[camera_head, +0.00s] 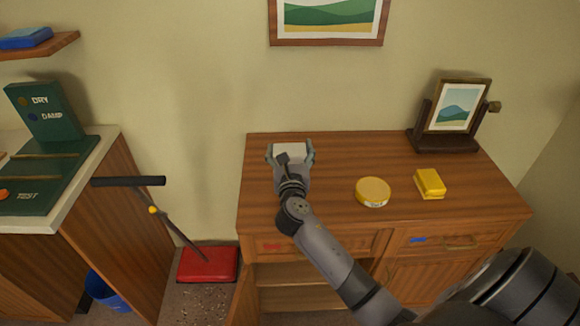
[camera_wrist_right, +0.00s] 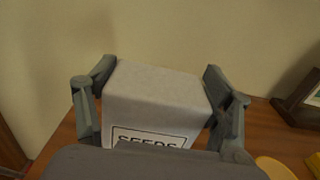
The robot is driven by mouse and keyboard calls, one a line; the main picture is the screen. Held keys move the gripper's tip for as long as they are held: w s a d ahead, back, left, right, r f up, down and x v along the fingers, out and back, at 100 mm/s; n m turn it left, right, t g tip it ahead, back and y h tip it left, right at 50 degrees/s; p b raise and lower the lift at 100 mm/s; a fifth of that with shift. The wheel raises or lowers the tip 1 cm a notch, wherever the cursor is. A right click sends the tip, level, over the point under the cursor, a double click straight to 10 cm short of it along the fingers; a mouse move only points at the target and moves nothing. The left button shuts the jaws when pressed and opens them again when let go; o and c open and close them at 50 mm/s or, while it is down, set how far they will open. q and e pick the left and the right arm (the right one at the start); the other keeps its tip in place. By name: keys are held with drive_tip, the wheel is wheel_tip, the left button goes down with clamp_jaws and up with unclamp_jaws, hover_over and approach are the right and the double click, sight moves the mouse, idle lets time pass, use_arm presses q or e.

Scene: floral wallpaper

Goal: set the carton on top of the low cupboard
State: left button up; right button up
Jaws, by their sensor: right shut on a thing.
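A white carton (camera_head: 289,151) shows between the fingers of my right gripper (camera_head: 290,155), over the back left part of the low wooden cupboard (camera_head: 330,170). In the right wrist view the carton (camera_wrist_right: 158,98) is pale with a black-framed label reading "SEEDS", partly cut off by my gripper body. The fingers of my right gripper (camera_wrist_right: 163,100) are on both sides of it, shut on it. The carton looks upright; I cannot tell whether its base touches the cupboard top. My left gripper is not in view.
On the cupboard top are a round yellow tin (camera_head: 373,191), a yellow block (camera_head: 430,183) and a framed picture on a stand (camera_head: 460,108). A compartment below stands open.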

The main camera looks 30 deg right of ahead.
drive_tip(key=shift+f+b, duration=0.65)
drive_tip(key=shift+f, duration=1.7)
drive_tip(key=shift+f, duration=0.1)
drive_tip(key=o, duration=1.9)
drive_tip(key=b+v, duration=0.1)
drive_tip(key=v, duration=1.1)
